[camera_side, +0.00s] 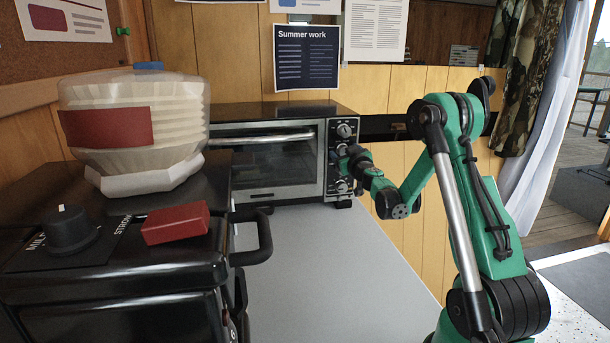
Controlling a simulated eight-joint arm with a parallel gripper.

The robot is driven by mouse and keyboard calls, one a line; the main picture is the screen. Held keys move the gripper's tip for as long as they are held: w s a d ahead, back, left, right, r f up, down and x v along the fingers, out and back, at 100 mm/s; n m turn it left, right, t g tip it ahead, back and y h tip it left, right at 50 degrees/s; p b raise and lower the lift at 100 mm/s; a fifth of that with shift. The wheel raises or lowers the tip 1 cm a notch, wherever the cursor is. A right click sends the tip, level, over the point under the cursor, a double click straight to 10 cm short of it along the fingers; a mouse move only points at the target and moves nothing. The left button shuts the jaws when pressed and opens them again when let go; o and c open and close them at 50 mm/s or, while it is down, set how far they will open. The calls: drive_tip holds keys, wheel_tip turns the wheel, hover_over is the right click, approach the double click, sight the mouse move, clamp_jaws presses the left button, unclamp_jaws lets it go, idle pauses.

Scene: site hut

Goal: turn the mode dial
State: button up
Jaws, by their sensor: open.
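A toaster oven (265,196) stands at the back of the grey counter, with a column of round knobs on the right of its front. The top knob (344,130) shows clear. A lower knob (342,187) shows below my gripper. My gripper (344,158) is open, at the middle of this knob column, and hides part of the panel there. I cannot tell whether it touches a knob or which knob is the mode dial. A large black dial (71,229) with a light pointer mark sits on a black appliance at the front left.
The grey counter (320,270) before the oven is clear. Papers hang on the wooden wall behind.

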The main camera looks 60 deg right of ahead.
drive_tip(key=shift+w+d, duration=0.1)
clamp_jaws()
drive_tip(key=shift+n, duration=0.3)
drive_tip(key=n, duration=0.9)
idle(0.4)
idle(0.3)
